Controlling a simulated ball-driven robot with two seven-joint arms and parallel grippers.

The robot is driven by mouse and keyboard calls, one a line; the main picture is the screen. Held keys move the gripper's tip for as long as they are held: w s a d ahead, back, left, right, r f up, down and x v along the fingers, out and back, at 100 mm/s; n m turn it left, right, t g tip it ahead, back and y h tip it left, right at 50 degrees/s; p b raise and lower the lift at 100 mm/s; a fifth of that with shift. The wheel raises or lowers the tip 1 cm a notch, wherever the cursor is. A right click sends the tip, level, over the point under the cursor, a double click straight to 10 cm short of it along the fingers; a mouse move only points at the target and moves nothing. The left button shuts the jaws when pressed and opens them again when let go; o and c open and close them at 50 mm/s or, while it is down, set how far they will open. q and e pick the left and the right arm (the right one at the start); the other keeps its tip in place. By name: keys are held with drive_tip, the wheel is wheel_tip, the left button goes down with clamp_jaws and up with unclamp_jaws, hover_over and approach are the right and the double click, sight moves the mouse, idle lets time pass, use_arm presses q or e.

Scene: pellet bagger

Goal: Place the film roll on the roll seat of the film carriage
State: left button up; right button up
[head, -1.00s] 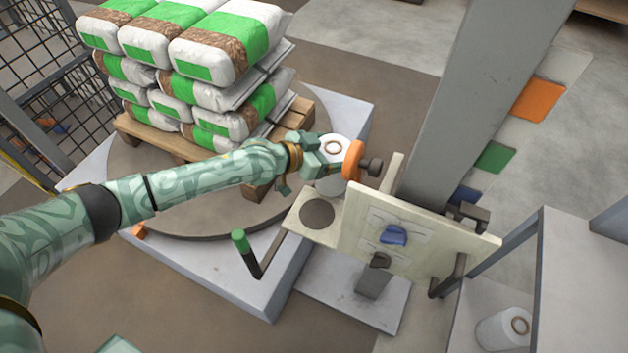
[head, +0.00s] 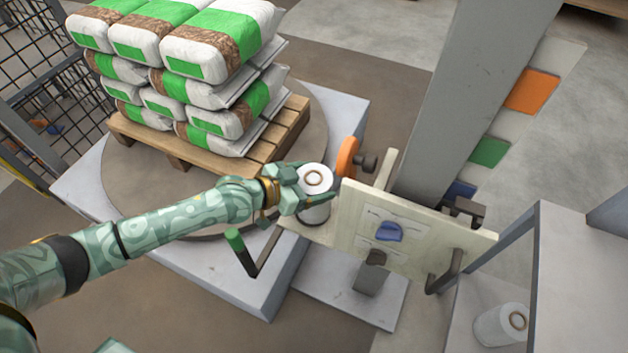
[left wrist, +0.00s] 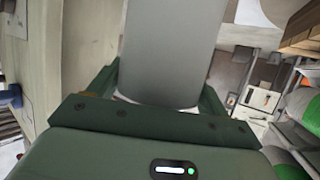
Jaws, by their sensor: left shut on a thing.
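The white film roll (head: 316,184) is upright in my left gripper (head: 308,198), whose jaws are shut around its side. The roll is over the cream shelf (head: 301,229) of the film carriage (head: 345,225). The dark round roll seat is mostly hidden beneath it, with a dark edge showing at the roll's foot. I cannot tell whether the roll touches the seat. In the left wrist view the roll (left wrist: 172,50) stands between both fingers as a smooth grey cylinder.
An orange knob (head: 347,158) is just behind the roll, and a green-handled crank (head: 238,250) is at the front left. Stacked bags (head: 205,50) stand on a pallet behind. A second roll (head: 497,326) lies at lower right.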

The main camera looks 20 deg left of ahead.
drive_tip(key=shift+w+r, duration=0.25)
drive_tip(key=shift+r, duration=0.1)
use_arm(q)
drive_tip(key=shift+f, duration=0.1)
drive_tip(key=o, duration=1.9)
drive_tip(key=p+v, duration=0.3)
drive_tip(key=v, duration=0.4)
drive_tip(key=shift+s+a, duration=0.15)
drive_tip(key=shift+s, duration=0.1)
use_arm(e)
drive_tip(key=s+f+m+g+y, duration=0.1)
drive_tip(key=s+f, duration=0.7)
drive_tip(key=s, duration=0.3)
drive_tip(key=shift+a, duration=0.3)
